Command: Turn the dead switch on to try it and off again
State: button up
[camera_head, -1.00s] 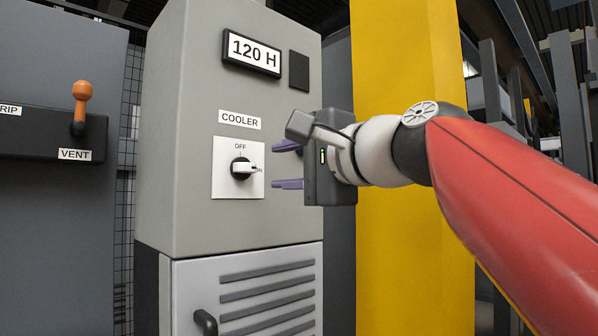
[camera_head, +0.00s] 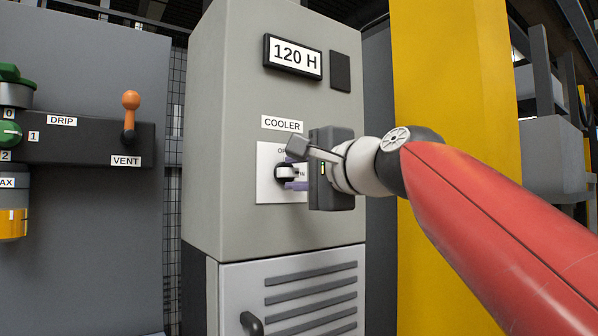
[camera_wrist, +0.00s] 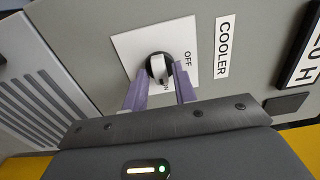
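The COOLER switch is a black rotary knob with a white pointer (camera_wrist: 157,68) on a white plate (camera_wrist: 180,32) marked OFF and ON. In the wrist view its pointer is turned toward ON. In the head view the knob (camera_head: 285,173) is partly covered by my gripper. My gripper (camera_wrist: 159,85) is open, its two purple fingers apart, one on each side of the knob's near end. I cannot tell whether either finger touches it.
The grey cabinet (camera_head: 225,120) carries a 120 H display (camera_head: 294,57) above and a louvred door (camera_head: 310,295) with a black handle (camera_head: 252,323) below. At left, a dark box (camera_head: 80,143) has an orange-knobbed lever (camera_head: 130,108) by VENT. A yellow column (camera_head: 450,70) stands behind my arm.

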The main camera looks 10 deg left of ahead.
grip_shut()
jog(key=n+b, duration=0.1)
jog(key=n, duration=0.3)
jog(key=shift+f, duration=0.1)
jog(key=n+b, duration=0.1)
jog(key=n, duration=0.2)
jog(key=shift+n, duration=0.3)
jog(key=n+b, duration=0.1)
jog(key=n, duration=0.4)
jog(key=n+b, duration=0.1)
jog(key=n, duration=0.4)
jog(key=shift+n, duration=0.3)
